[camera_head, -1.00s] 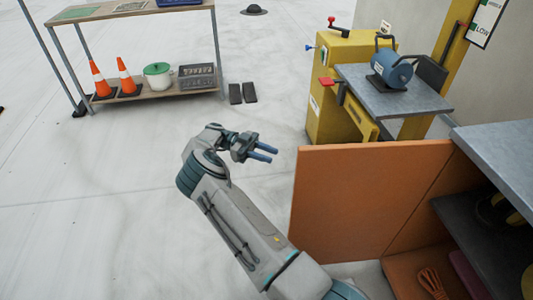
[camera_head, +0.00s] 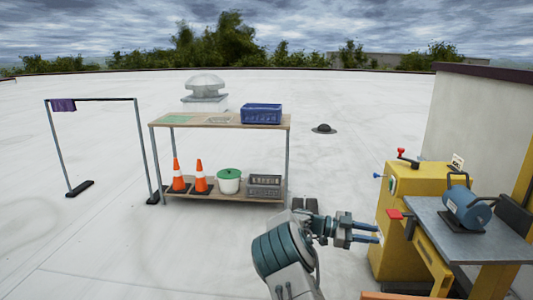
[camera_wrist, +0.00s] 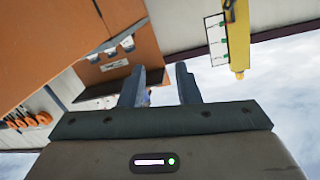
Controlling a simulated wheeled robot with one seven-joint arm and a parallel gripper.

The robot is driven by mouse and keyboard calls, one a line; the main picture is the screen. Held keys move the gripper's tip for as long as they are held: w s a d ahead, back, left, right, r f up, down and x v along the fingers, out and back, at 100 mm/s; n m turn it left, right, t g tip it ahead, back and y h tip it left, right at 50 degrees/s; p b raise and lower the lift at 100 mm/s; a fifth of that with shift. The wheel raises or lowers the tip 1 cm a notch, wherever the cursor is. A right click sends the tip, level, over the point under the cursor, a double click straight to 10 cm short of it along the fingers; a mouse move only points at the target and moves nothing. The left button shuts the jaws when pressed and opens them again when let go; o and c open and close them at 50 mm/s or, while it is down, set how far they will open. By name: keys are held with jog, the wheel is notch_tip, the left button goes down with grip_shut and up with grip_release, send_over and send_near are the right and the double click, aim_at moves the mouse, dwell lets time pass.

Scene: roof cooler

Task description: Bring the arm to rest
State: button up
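My gripper (camera_head: 366,233) is at the lower middle of the head view, left of the yellow machine. Its two fingers point right and stand apart with nothing between them. In the wrist view the fingers (camera_wrist: 158,92) also show a clear gap. My arm reaches up from the bottom edge of the head view and bends at the wrist.
The yellow cooler unit (camera_head: 408,215) stands close right of the gripper. A grey side shelf (camera_head: 475,238) holds a blue motor (camera_head: 468,207). A wooden shelf rack (camera_head: 220,121) with cones, a pot and a blue crate (camera_head: 261,113) stands behind.

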jog(key=w+d+r+n+t+y+p, duration=0.1)
jog(key=w+r+n+t+y+p, duration=0.15)
jog(key=r+t, duration=0.4)
jog(key=w+d+r+n+t+y+p, duration=0.1)
jog(key=w+d+r+n+t, duration=0.15)
jog(key=r+n+t, duration=0.35)
jog(key=s+a+r+n+t+y+p, duration=0.2)
jog(key=s+a+r+n+y, duration=0.15)
jog(key=a+y, duration=0.2)
jog(key=s+a+r+n+t+y+p, duration=0.1)
jog(key=s+a+r+n+y+p, duration=0.15)
jog(key=a+r+y, duration=0.35)
jog(key=s+a+f+n+g+y+p, duration=0.1)
jog(key=s+a+n+g+y, duration=0.15)
jog(key=s+a, duration=0.4)
jog(key=s+a+n+g+y+p, duration=0.1)
jog(key=s+a+n, duration=0.2)
jog(key=s, duration=0.6)
jog(key=s+f+n+g+h+p, duration=0.1)
jog(key=s+g, duration=0.1)
jog(key=s, duration=0.7)
jog(key=s+d+f+n+g+p, duration=0.1)
jog(key=s+f+n+g, duration=0.1)
jog(key=s, duration=0.8)
jog(key=shift+f+g+h, duration=0.2)
jog(key=shift+g+h, duration=0.15)
jog(key=shift+g, duration=0.45)
